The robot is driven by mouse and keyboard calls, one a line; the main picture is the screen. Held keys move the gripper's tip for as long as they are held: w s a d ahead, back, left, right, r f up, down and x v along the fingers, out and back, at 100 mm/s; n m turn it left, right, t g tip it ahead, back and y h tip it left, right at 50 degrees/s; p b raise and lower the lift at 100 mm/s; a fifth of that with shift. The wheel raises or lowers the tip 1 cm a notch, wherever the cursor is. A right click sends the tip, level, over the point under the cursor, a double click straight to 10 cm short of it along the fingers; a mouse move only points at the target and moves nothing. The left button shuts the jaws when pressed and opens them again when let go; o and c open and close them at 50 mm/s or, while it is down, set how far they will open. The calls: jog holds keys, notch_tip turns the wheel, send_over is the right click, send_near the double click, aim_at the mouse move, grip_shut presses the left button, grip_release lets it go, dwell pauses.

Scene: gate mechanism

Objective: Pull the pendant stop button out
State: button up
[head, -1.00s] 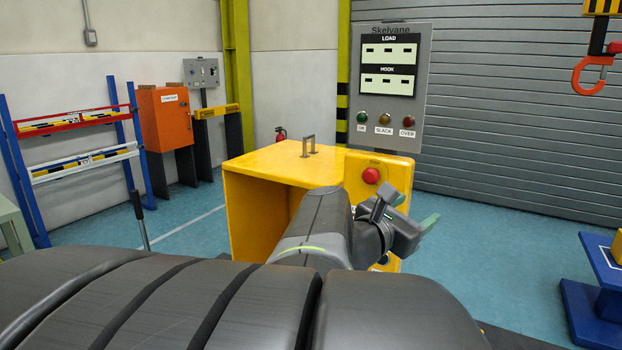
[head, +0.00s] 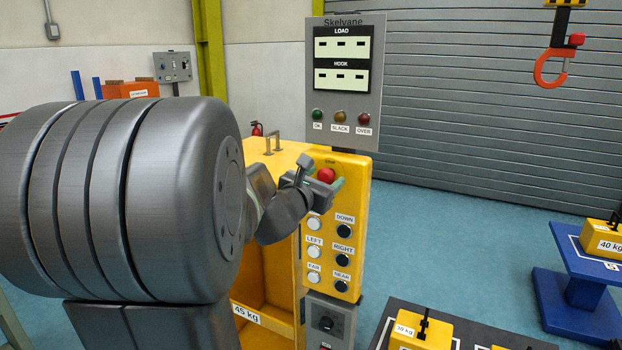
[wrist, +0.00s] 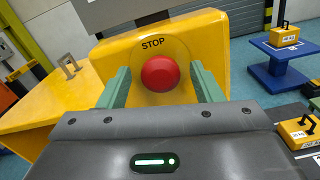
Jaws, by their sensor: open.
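The red stop button (head: 326,175) sits near the top of the yellow pendant panel (head: 345,225), above the direction buttons. In the wrist view the red button (wrist: 160,73) is a round cap in the middle, under the word STOP on a yellow disc. My gripper (wrist: 159,88) is open, with one green finger on each side of the button. The fingers look apart from it, with a gap on both sides; I cannot tell how deep they reach. In the head view my gripper (head: 322,186) is right at the button and partly covers the panel's upper left.
A grey display board (head: 343,110) stands above the panel. A yellow housing (head: 262,265) with a metal handle is at its left. A red hook (head: 553,68) hangs at upper right. A blue stand (head: 585,285) and yellow weights (head: 420,330) are at right. Open floor lies between.

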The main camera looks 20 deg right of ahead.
grip_shut()
jog(key=shift+s+a+f+b, duration=0.1)
jog(key=shift+s+a+b, duration=0.45)
jog(key=shift+b, duration=0.15)
jog(key=shift+w, duration=0.1)
grip_release()
jog(key=shift+a, duration=0.1)
jog(key=v, duration=1.4)
jog(key=shift+b, duration=0.3)
